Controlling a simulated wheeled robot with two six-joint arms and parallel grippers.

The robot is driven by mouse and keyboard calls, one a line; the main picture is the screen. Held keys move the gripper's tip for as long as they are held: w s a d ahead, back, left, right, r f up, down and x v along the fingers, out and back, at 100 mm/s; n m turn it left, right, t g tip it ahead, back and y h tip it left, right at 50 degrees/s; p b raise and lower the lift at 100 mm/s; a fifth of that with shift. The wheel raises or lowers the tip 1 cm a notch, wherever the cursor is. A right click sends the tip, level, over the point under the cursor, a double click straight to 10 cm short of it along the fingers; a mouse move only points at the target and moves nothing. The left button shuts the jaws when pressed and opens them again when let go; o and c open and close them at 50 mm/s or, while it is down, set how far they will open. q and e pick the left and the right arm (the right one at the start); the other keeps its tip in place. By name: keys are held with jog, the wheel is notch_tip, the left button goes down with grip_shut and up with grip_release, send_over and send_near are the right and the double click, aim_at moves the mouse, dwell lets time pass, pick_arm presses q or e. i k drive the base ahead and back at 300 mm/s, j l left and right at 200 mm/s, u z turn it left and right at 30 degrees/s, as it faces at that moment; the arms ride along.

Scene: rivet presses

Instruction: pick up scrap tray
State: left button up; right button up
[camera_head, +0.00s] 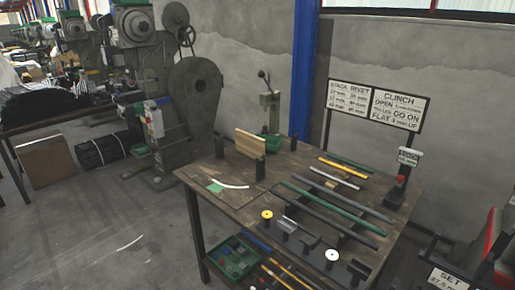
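Neither of my grippers shows in the head view. No tray is clearly marked as scrap. A green tray (213,262) with small red, blue and dark pieces in it sits low at the front left of the workbench, below the bench top. A second green tray or bin (272,143) stands at the back of the bench by a small hand press (268,112), partly hidden by a wooden block. I cannot tell which one is the scrap tray.
The wooden workbench (225,200) holds coloured rods (335,208), an upright wooden block (250,143), a white curved strip (232,185) and a small red-topped device (401,182). Signs (374,105) stand behind. Large presses (160,100) stand at left. The floor (100,220) left of the bench is mostly clear.

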aim_at(267, 142)
jog(key=i+l, duration=0.1)
jog(key=l, duration=0.3)
jog(key=i+j+u, duration=0.6)
jog(key=i+j, duration=0.15)
jog(key=i+j+u, duration=0.55)
jog(key=i, duration=0.3)
jog(key=i+u, duration=0.3)
jog(key=i, duration=0.15)
jog(key=i+z, duration=0.4)
jog(key=i+j+z, duration=0.2)
jog(key=i+z, duration=0.15)
jog(key=i+j+z, duration=0.4)
jog(key=i+z, duration=0.2)
jog(key=z, duration=0.25)
jog(key=i+z, duration=0.15)
jog(key=z, duration=0.3)
jog(key=i+j+z, duration=0.15)
jog(key=z, duration=0.3)
jog(key=i+j+z, duration=0.15)
jog(key=z, duration=0.35)
